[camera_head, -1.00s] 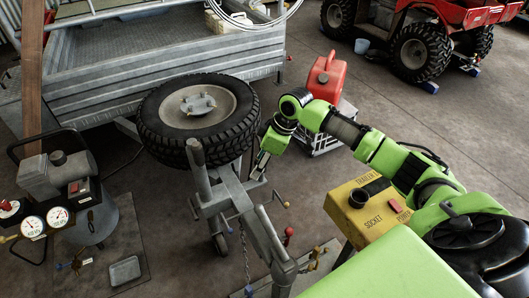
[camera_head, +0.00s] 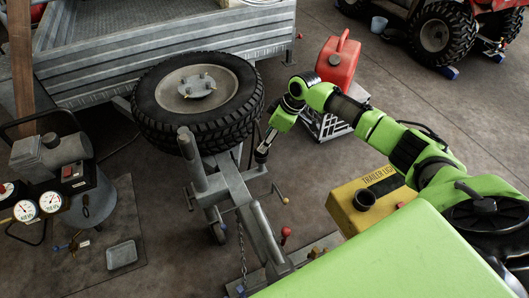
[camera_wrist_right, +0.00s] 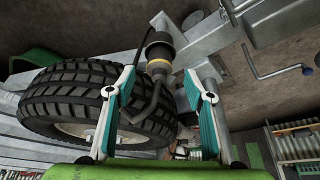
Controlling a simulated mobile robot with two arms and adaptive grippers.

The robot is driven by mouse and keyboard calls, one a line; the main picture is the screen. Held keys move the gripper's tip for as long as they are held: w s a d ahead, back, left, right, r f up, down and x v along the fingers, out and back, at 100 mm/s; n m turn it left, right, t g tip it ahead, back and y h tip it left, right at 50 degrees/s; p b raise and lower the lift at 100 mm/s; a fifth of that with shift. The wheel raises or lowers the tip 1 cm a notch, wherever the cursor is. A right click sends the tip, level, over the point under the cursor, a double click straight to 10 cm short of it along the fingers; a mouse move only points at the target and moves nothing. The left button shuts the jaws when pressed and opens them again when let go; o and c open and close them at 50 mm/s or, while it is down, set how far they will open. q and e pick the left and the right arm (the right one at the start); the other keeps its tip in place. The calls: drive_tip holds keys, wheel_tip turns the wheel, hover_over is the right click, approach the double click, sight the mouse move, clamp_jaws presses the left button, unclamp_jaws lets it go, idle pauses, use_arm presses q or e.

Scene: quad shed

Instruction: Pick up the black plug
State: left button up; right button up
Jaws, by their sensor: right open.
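The black plug (camera_wrist_right: 160,50) shows in the right wrist view, upper middle, with a tan ring at its lower end and a dark cable bending down from it. My right gripper (camera_wrist_right: 160,80) is open, one teal-padded finger on each side. The cable and the plug's lower end appear between the fingertips; the black body shows beyond them. I cannot tell whether either finger touches it. In the head view my right gripper (camera_head: 264,150) is beside the grey trailer drawbar (camera_head: 232,182), and I cannot make out the plug there. My left gripper is not in view.
A spare tyre (camera_head: 150,120) lies just left of the gripper. A bent crank handle (camera_wrist_right: 275,72) sticks out at right in the wrist view. A yellow socket box (camera_head: 345,205), a red fuel can (camera_head: 338,62) on a crate and a compressor (camera_head: 90,205) stand around the drawbar.

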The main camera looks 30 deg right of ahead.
drive_tip(key=x, duration=0.2)
drive_tip(key=b+x, duration=0.1)
drive_tip(key=x, duration=0.1)
drive_tip(key=shift+s+d+f, duration=0.2)
drive_tip(key=shift+s, duration=0.15)
drive_tip(key=shift+w+a+f, duration=0.1)
drive_tip(key=shift+w+f, duration=0.05)
drive_tip(key=shift+f, duration=0.2)
clamp_jaws()
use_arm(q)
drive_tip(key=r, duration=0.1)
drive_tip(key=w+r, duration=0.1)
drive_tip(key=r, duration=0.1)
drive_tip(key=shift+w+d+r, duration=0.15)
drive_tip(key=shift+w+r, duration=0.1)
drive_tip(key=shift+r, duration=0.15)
use_arm(e)
drive_tip(key=shift+r, duration=0.1)
drive_tip(key=shift+r, duration=0.3)
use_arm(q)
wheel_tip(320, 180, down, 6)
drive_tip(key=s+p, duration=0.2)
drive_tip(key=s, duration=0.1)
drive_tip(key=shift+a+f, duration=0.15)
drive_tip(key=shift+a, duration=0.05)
use_arm(e)
wheel_tip(320, 180, up, 9)
drive_tip(key=shift+r, duration=0.15)
